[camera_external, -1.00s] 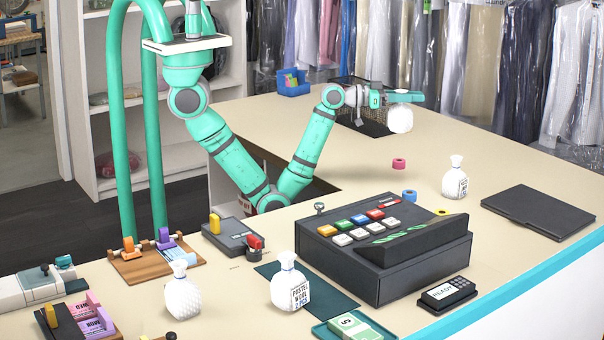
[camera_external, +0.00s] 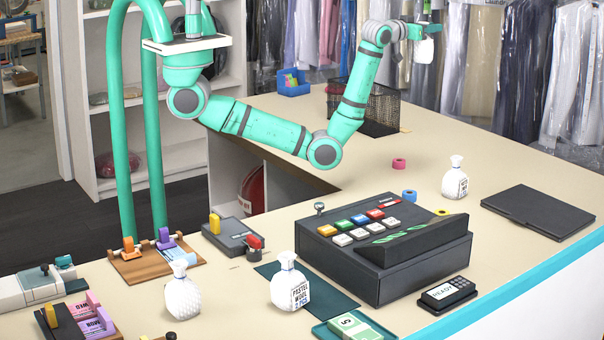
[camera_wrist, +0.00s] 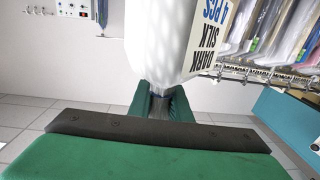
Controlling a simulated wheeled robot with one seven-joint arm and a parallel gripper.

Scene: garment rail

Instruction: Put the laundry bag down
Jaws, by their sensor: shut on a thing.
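My gripper (camera_external: 428,26) is raised high above the back of the counter, in front of the hanging garments. It is shut on a white laundry bag (camera_external: 424,50), which hangs below it in the outside view. In the wrist view, the same bag (camera_wrist: 170,35) shows between my green fingers (camera_wrist: 160,103). Its printed label reads dark silk, 4 pcs. The bag is clear of the counter (camera_external: 450,125). Other white bags stand on the counter: one at front left (camera_external: 183,293), one marked pastel wool (camera_external: 290,287), and one at right (camera_external: 455,182).
A black mesh basket (camera_external: 385,103) stands at the back of the counter, below my arm. A black register (camera_external: 370,250), a dark folder (camera_external: 540,211), tape rolls (camera_external: 399,163) and a blue bin (camera_external: 293,83) are around. The counter right of the basket is mostly clear.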

